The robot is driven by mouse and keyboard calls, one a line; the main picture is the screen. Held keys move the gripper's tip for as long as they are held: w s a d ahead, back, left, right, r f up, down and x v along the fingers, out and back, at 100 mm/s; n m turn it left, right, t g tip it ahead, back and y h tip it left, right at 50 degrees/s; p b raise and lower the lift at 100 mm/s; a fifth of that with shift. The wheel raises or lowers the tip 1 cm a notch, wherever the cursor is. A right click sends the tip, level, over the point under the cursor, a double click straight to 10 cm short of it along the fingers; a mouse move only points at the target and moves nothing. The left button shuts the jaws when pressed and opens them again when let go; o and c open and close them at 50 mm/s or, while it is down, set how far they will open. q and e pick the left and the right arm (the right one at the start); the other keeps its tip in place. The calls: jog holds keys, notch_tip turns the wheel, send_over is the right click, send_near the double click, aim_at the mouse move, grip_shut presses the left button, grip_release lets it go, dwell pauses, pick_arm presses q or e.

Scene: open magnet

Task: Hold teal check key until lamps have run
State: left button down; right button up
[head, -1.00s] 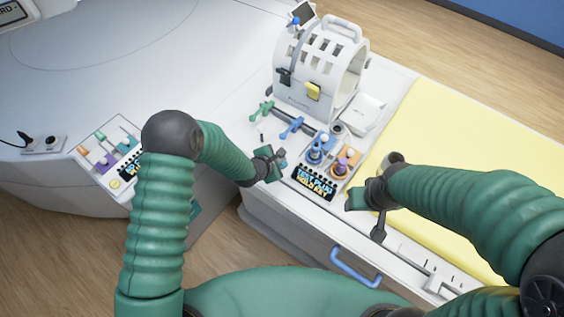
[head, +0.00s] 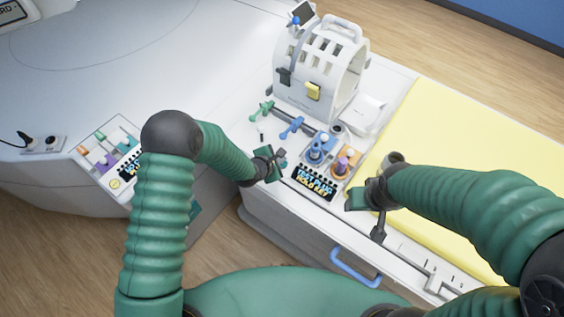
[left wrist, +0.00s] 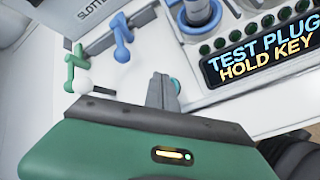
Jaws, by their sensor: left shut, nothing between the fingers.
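My left gripper (head: 268,164) is shut and empty, at the left edge of the panel on the white bench. In the left wrist view its dark fingertips (left wrist: 161,94) point down beside a small teal round piece (left wrist: 175,85), probably the teal check key. The fingers partly hide it; I cannot tell whether it is pressed. The display (head: 314,183) reads "TEST PLUG HOLD KEY".
A blue plug (head: 317,149) and an orange-based socket with a purple plug (head: 342,165) stand behind the display. Blue (head: 292,127) and green (head: 261,111) levers lie behind my left gripper. A white slotted coil (head: 318,75) stands at the back; a yellow pad (head: 470,140) lies right.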

pick_arm(q)
jog(key=shift+f, duration=0.35)
jog(key=shift+s+f+b, duration=0.1)
jog(key=shift+f+b, duration=0.35)
jog(key=shift+b, duration=0.1)
dwell(0.4)
dwell(3.9)
jog(key=shift+r+p, duration=0.65)
jog(key=shift+r, duration=0.25)
notch_tip(320, 180, up, 5)
jog(key=p, duration=0.3)
jog(key=shift+r+p, duration=0.1)
jog(key=shift+p, duration=0.3)
